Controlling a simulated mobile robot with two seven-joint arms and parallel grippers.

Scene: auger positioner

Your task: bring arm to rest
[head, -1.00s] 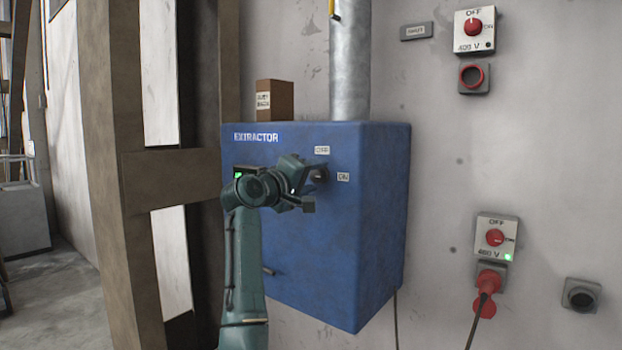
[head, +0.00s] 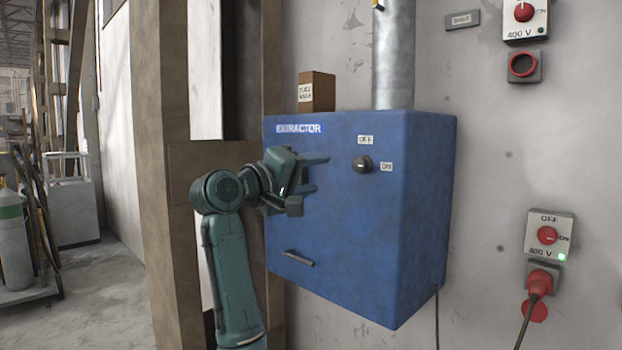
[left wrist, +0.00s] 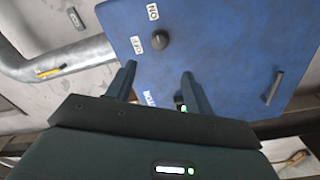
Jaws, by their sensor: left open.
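My left gripper (head: 308,181) is open and empty in front of the left part of the blue extractor box (head: 410,215). It is apart from the dark rotary knob (head: 362,164), which sits to its right between the OFF label (head: 366,140) and the ON label (head: 386,167). In the left wrist view, the two fingers (left wrist: 158,72) stand spread with the knob (left wrist: 160,39) beyond them and clear of both. The knob's pale mark seems to face the ON side, but it is small. A green light shows beside one finger. My right gripper is not in view.
A wooden post (head: 165,250) stands left of the box, close to my arm. A small brown box (head: 317,91) and a metal duct (head: 394,60) are on top. Red wall switches (head: 547,235) and a plugged cable are at right. A box handle (head: 299,258) juts out below the gripper.

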